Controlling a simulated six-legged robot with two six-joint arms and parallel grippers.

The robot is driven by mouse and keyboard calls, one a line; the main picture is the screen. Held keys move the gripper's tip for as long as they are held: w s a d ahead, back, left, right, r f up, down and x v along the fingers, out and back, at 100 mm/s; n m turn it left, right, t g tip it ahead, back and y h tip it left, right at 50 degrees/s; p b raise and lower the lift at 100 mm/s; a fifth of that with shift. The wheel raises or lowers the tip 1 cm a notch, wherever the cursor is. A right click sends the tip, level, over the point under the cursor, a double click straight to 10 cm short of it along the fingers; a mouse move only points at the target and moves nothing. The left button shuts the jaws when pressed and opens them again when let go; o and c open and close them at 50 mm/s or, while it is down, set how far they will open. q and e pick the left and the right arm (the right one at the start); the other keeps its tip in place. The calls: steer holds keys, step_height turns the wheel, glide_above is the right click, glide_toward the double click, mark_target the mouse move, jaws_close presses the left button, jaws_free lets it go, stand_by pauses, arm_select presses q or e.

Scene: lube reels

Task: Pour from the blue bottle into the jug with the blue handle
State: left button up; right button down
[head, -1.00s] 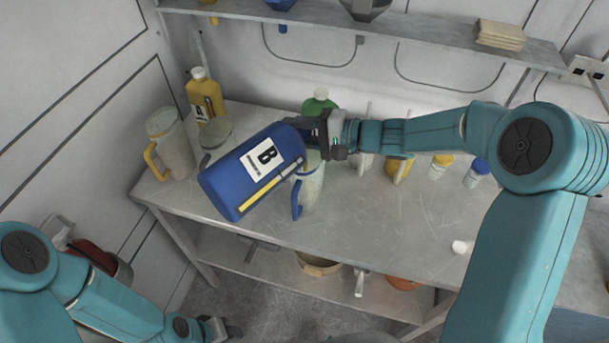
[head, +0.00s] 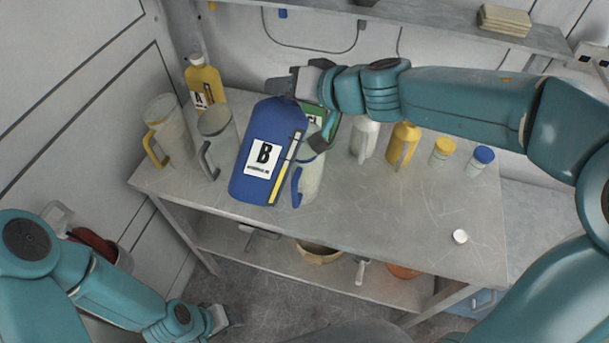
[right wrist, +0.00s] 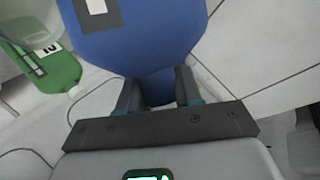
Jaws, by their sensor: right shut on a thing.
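The blue bottle (head: 252,180) with a white "B" label is close to upright, with a slight lean, above the table's front left part. My right gripper (head: 298,84) is shut on its upper end. In the right wrist view the fingers (right wrist: 158,92) close on the narrow part of the blue bottle (right wrist: 145,40). The jug with the blue handle (head: 312,178) stands just right of and behind the bottle, partly hidden by it. Its opening is mostly covered by my gripper and the bottle. My left gripper (head: 216,318) is low at the left, away from the table; its jaws are unclear.
The yellow-handled jug (head: 170,132), grey-handled jug (head: 217,140) and yellow bottle (head: 204,82) stand at left. The green bottle (head: 318,114) is behind. The yellow-capped jar (head: 442,152) and blue-capped jar (head: 481,161) stand right. A white cap (head: 460,236) lies on the clear front right.

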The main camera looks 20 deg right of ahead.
mark_target(251, 126)
steer(key=s+a+f+n+h+b, duration=0.1)
steer(key=a+b, duration=0.1)
steer(key=s+a+n+t+b, duration=0.1)
steer(key=a+b, duration=0.1)
steer(key=s+a+f+n+h+b, duration=0.1)
steer(key=s+a+b, duration=0.1)
steer(key=a, duration=0.1)
steer(key=shift+a+f+t+h, duration=0.1)
steer(key=shift+f+t+h, duration=0.2)
steer(key=shift+f, duration=0.05)
steer(key=shift+s+a+r+n, duration=0.1)
steer(key=shift+s+a+n, duration=0.3)
steer(key=shift+a, duration=0.05)
steer(key=shift+d+r, duration=0.1)
steer(key=shift+w, duration=0.1)
step_height(251, 126, up, 4)
steer(key=shift+r+p, duration=0.1)
steer(key=shift+p, duration=1.15)
